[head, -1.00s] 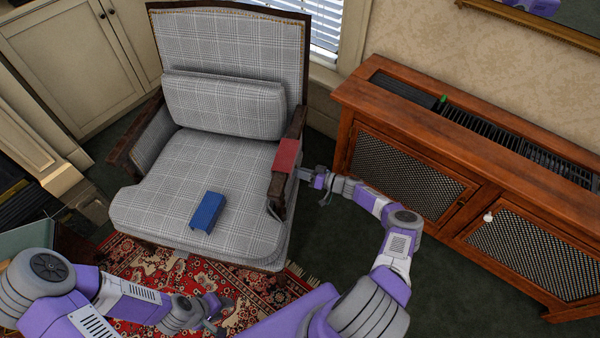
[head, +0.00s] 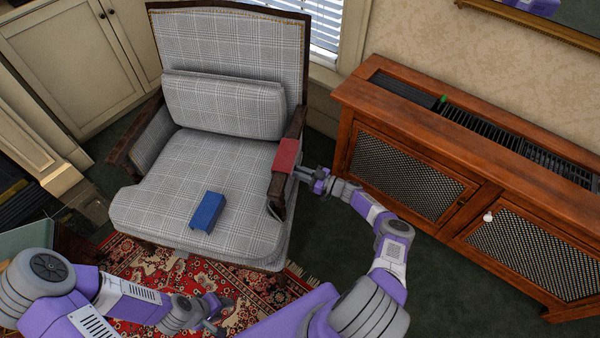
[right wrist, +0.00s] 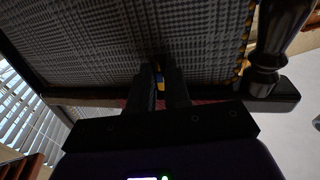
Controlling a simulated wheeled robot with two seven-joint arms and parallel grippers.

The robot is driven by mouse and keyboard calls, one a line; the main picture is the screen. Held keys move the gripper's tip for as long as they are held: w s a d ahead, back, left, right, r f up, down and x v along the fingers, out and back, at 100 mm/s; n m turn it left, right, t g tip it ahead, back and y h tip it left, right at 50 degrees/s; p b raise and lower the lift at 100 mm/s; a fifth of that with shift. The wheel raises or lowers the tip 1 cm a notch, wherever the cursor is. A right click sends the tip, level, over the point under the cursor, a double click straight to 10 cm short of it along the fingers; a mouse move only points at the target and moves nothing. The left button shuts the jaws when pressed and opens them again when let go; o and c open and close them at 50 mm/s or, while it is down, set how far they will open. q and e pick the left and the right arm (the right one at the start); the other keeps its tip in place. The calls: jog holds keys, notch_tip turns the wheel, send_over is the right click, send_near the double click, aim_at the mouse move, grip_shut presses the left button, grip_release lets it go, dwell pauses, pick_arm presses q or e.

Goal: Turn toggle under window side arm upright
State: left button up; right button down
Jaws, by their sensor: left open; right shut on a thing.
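The grey plaid armchair (head: 165,200) stands by the window; its window-side arm (head: 277,188) is the right one, with dark wood and a red object (head: 287,155) on top. My right gripper (head: 298,172) is at the outer side of that arm, low against it. My left gripper (head: 218,318) is open and empty over the rug.
A blue block (head: 207,211) lies on the chair seat. A wooden radiator cabinet (head: 400,130) with mesh doors stands to the right, close to my right arm. A patterned rug (head: 140,260) lies in front of the chair.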

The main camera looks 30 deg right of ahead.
dwell(0.4)
jog(key=c, duration=1.1)
grip_release()
jog(key=shift+s+d, duration=0.1)
jog(key=p+v, duration=0.1)
jog(key=v, duration=0.6)
jog(key=shift+s, duration=0.15)
jog(key=shift+d, duration=0.1)
